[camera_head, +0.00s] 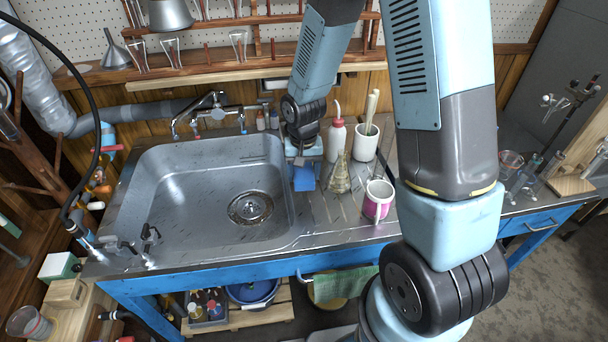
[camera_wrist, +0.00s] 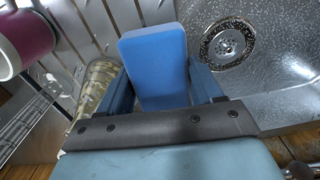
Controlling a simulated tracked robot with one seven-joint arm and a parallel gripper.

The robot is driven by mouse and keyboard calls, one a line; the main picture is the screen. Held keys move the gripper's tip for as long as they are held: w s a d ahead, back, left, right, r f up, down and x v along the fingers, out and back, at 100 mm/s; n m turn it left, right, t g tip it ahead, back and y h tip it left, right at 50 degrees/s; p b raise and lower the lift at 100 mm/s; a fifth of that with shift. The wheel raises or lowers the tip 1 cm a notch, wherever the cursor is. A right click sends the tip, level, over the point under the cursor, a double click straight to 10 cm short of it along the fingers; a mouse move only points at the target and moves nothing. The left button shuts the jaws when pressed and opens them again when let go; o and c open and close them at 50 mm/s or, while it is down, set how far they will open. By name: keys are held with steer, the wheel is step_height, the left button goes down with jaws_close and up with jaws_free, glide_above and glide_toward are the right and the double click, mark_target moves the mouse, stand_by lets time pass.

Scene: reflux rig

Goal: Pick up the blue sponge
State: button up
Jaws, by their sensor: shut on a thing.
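The blue sponge (camera_head: 304,178) is at the right edge of the sink, below my gripper (camera_head: 301,162) in the head view. In the wrist view the sponge (camera_wrist: 158,62) sits between the two fingers of my gripper (camera_wrist: 166,88), which is shut on it. The sponge's far end sticks out past the fingertips. I cannot tell whether the sponge touches the counter.
A conical flask (camera_head: 340,176) stands close to the right of the sponge. A pink mug (camera_head: 377,200), a red-capped wash bottle (camera_head: 337,140) and a white pot (camera_head: 366,142) stand nearby on the drainboard. The sink basin (camera_head: 190,190) to the left is empty.

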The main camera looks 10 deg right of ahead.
steer(key=s+a+r, duration=0.1)
steer(key=s+r, duration=0.3)
steer(key=s, duration=0.5)
steer(key=shift+s+r, duration=0.2)
steer(key=shift+r, duration=0.1)
stand_by(0.5)
